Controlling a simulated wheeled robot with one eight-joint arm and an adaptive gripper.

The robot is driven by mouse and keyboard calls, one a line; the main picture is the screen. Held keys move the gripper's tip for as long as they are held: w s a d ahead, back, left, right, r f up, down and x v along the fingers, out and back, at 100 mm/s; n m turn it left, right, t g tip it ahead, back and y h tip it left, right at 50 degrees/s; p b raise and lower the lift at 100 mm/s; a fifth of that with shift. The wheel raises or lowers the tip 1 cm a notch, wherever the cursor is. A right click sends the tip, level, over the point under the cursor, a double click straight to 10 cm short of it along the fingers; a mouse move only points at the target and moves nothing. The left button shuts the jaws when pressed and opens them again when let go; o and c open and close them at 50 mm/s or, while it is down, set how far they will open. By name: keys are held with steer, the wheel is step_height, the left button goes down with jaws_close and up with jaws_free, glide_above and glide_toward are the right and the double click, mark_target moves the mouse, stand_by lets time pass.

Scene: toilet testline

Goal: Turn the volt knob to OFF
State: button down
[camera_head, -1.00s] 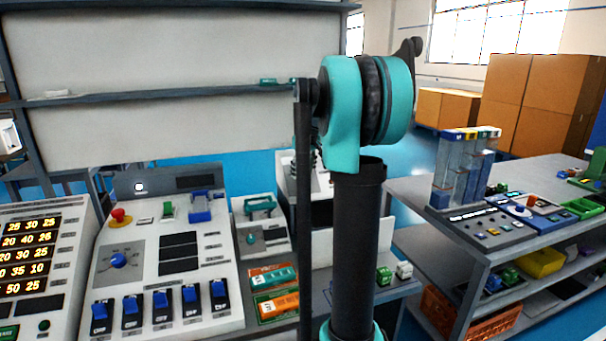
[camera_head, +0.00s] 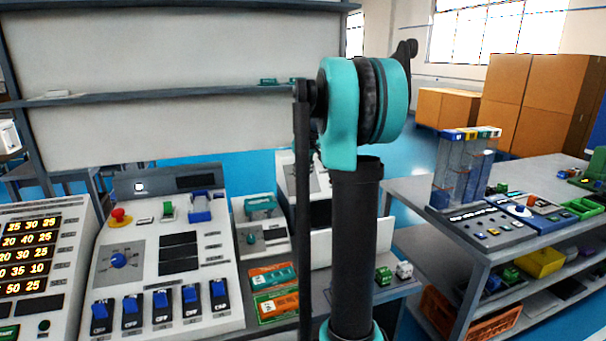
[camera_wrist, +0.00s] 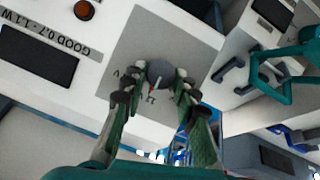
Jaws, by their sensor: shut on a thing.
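The volt knob (camera_wrist: 159,72) is a round grey knob with a white pointer line and a small red mark, on a square grey plate (camera_wrist: 188,34) of a white panel in the wrist view. Letters are printed around it, partly hidden by the fingers. My gripper (camera_wrist: 155,85) has its two fingers on opposite sides of the knob, shut on it. The pointer's exact setting is hard to read. In the camera_head view my arm covers most of a white device (camera_head: 322,190); the gripper and knob do not show there.
In the camera_head view, a console with a blue knob (camera_head: 118,260) and several blue switches stands left; a shelf rail (camera_head: 190,94) runs behind my arm.

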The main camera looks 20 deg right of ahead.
steer(key=shift+n, duration=0.3)
steer(key=n, duration=0.1)
steer(key=n+h, duration=0.1)
steer(key=n, duration=0.1)
steer(key=n+h, duration=0.1)
steer(key=shift+s+a+f+n+t, duration=0.1)
steer(key=shift+a+n+t, duration=0.2)
steer(key=shift+t, duration=0.1)
steer(key=n, duration=0.2)
steer(key=n+t+h, duration=0.1)
steer(key=n, duration=0.2)
steer(key=shift+s+a+f+h, duration=0.1)
steer(key=shift+h, duration=0.2)
steer(key=shift+n+t, duration=0.3)
steer(key=c, duration=1.2)
jaws_free()
steer(key=shift+o, duration=0.2)
steer(key=v, duration=1.2)
